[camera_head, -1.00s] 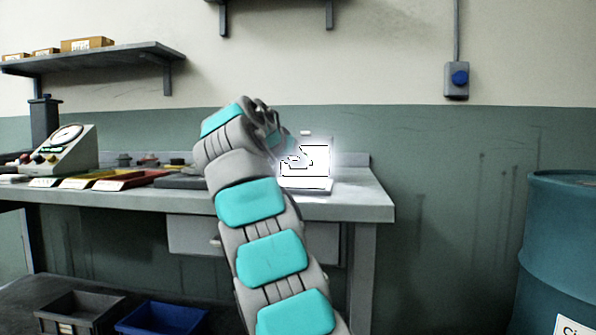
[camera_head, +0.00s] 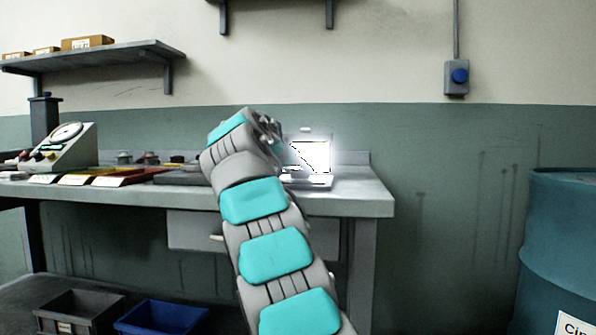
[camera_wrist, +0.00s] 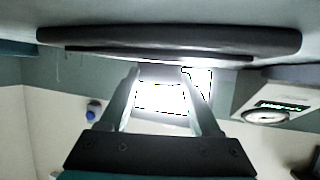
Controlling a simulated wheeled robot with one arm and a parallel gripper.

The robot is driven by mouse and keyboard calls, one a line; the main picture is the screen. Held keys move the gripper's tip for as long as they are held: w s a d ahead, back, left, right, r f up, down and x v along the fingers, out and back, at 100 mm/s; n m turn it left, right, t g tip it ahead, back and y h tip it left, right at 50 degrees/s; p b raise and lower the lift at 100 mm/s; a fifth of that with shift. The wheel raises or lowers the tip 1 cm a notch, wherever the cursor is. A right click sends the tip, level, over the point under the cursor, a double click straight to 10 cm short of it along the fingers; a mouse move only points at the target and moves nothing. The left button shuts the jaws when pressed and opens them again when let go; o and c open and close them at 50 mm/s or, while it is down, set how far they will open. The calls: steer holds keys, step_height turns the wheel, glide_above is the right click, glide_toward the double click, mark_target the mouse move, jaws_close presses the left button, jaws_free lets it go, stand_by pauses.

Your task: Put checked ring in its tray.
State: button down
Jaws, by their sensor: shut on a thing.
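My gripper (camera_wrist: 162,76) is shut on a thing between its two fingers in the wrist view. I take it to be the ring, but glare from behind hides its outline and markings. In the head view my gripper (camera_head: 270,130) is at the end of my raised arm, above the right part of the bench and just left of a glowing white panel (camera_head: 312,155). Low trays lie on the bench to the left: a red one (camera_head: 118,179) and a yellow one (camera_head: 88,178), with pale labels in front. I cannot tell which tray is the ring's.
The grey bench (camera_head: 345,203) has a gauge box (camera_head: 62,150) on its left, which also shows in the wrist view (camera_wrist: 265,115). A dark flat piece (camera_head: 182,178) lies left of my arm. A blue drum (camera_head: 560,240) stands at the right.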

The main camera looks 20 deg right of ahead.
steer(key=shift+f, duration=0.2)
steer(key=shift+c, duration=0.5)
jaws_free()
steer(key=shift+r, duration=0.1)
